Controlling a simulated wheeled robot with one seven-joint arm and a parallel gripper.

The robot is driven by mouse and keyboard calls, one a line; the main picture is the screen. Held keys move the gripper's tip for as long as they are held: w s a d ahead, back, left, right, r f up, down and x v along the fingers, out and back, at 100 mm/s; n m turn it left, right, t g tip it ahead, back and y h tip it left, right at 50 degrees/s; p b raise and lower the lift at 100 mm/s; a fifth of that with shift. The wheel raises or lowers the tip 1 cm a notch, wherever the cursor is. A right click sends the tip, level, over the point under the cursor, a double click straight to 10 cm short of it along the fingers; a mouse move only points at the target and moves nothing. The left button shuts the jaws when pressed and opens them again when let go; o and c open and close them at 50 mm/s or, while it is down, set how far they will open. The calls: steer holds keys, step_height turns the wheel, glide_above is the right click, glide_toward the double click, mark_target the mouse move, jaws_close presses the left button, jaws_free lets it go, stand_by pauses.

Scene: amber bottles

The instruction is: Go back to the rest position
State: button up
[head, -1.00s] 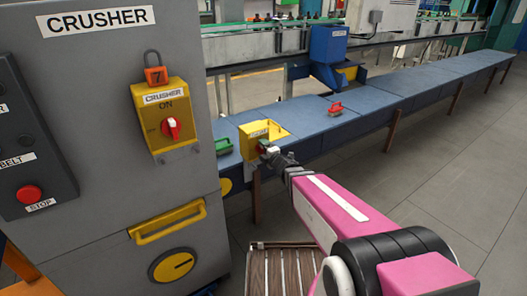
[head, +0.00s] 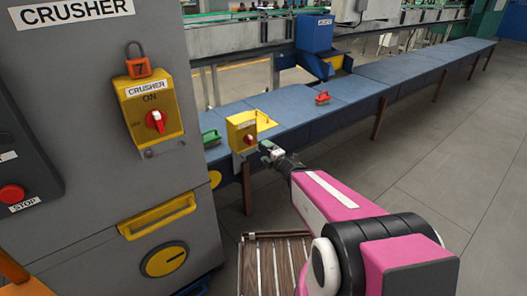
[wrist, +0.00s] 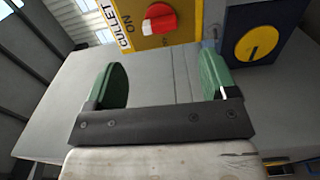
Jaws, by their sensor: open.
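My gripper (head: 266,149) is at the end of my pink arm, just right of a small yellow switch box (head: 242,131) on the blue bench's front edge. In the wrist view my gripper (wrist: 165,85) shows two green fingers spread wide with nothing between them. Beyond the fingers is the yellow box labelled CULLET (wrist: 155,35), with a red knob (wrist: 160,18) and an ON mark. The fingers look apart from the knob.
A grey crusher cabinet (head: 95,80) with an orange padlock (head: 138,68) and yellow switch box (head: 148,105) stands at left. The blue bench (head: 385,80) holds a red item (head: 322,98) and a green item (head: 210,138). A slatted stand (head: 290,236) is below. Floor at right is clear.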

steer(key=w+d+f+m+g+h, duration=0.2)
steer(key=d+f+m+g+h, duration=0.25)
steer(key=d+m+h, duration=0.9)
steer(key=s+f+m+g+y, duration=0.3)
steer(key=s+m+g, duration=0.7)
steer(key=s+m, duration=0.1)
steer(key=shift+s+a, duration=0.2)
steer(key=shift+s, duration=0.65)
steer(key=shift+y, duration=0.25)
